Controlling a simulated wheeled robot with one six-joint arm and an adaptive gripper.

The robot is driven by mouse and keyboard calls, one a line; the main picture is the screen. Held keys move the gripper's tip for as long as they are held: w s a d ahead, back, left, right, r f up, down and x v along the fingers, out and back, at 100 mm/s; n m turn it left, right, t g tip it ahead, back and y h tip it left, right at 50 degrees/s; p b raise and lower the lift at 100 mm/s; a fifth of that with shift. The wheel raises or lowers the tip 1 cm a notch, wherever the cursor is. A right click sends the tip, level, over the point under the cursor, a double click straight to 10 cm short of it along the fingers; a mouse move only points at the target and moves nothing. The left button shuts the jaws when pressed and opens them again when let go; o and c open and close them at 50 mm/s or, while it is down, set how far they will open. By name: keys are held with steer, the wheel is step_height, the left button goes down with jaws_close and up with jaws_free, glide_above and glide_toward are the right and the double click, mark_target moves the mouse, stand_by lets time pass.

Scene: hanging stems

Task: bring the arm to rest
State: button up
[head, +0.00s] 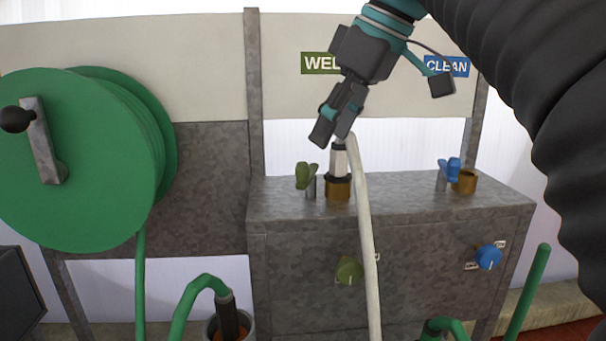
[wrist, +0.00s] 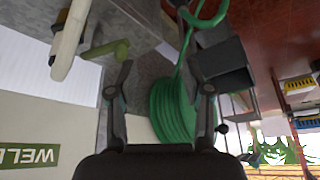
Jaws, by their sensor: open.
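My gripper (head: 333,134) is open and empty in the head view, tilted downward just above the white hose's upper end. In the wrist view its two fingers (wrist: 158,66) stand apart with nothing between them. The white hose (head: 367,240) has its pale end fitting upright at the left brass port (head: 338,190) on the grey cabinet, and its length hangs down the front. The hose also shows at the upper left of the wrist view (wrist: 72,35), outside the fingers. Whether a finger touches the hose is hard to tell in the head view.
The cabinet (head: 420,205) bears a green valve handle (head: 305,176), a blue valve handle (head: 448,170) and a second brass port (head: 465,182). A green hose reel (head: 80,160) stands at left. A sign board (head: 400,95) lies behind my arm. Green hoses (head: 205,285) rise below.

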steer(key=w+d+f+m+t+h, duration=0.1)
steer(key=d+f+m, duration=0.25)
steer(key=f, duration=0.55)
steer(key=w+d+f+m+t+h, duration=0.1)
steer(key=d+f+m+h, duration=0.1)
steer(key=f+m, duration=0.5)
steer(key=s+d+f, duration=0.3)
steer(key=s+f, duration=0.4)
steer(key=f, duration=0.2)
steer(key=s+d+f+m+t+h, duration=0.1)
steer(key=s+d+f, duration=0.2)
steer(key=s+f, duration=0.5)
steer(key=shift+f+h, duration=0.3)
steer(key=shift+f, duration=0.3)
